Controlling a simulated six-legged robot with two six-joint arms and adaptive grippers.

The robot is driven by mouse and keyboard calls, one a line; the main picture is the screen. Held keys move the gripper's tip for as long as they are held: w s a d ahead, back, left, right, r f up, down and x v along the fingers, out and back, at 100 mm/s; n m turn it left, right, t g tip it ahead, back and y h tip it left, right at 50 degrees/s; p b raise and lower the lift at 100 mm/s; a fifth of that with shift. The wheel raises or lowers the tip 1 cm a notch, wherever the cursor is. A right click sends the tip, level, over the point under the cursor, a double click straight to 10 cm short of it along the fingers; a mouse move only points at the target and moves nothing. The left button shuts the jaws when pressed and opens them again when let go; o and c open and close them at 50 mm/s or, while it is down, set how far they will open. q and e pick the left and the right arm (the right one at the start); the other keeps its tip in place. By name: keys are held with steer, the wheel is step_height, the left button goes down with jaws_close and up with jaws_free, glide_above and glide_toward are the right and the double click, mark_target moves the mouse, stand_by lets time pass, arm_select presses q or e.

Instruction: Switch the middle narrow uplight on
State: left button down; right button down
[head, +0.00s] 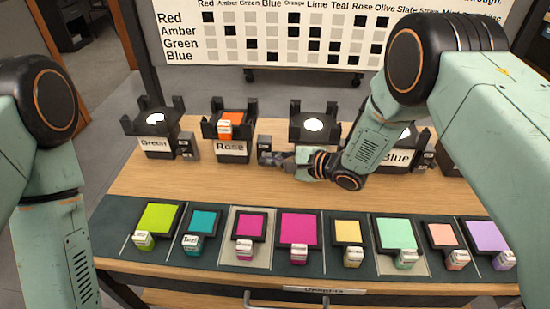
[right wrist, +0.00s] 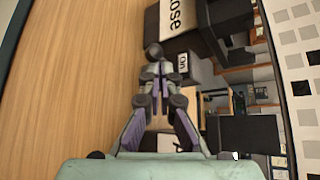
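A row of black uplights stands along the back of the wooden table. One is labelled Green (head: 156,143), one Rose (head: 231,148) with an orange gel on top, and one Blue (head: 396,157). Another uplight (head: 313,123) stands between Rose and Blue, its front hidden by my right arm. A small switch box (head: 264,146) sits right of Rose; the right wrist view shows "on" on its face (right wrist: 183,65). My right gripper (head: 272,158) is shut and empty, its tips close to this box; contact is unclear. My left gripper is out of view.
Colored gel squares with small labelled blocks lie along a dark strip (head: 215,268) at the front. The Green uplight also has a switch box (head: 187,147). A chart board (head: 290,35) stands behind the table. Bare wood lies between uplights and gels.

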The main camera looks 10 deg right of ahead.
steer(key=shift+w+r+p, duration=0.1)
steer(key=shift+r+p, duration=0.65)
steer(key=v, duration=1.2)
steer(key=shift+d+f, duration=0.1)
steer(key=shift+f, duration=0.05)
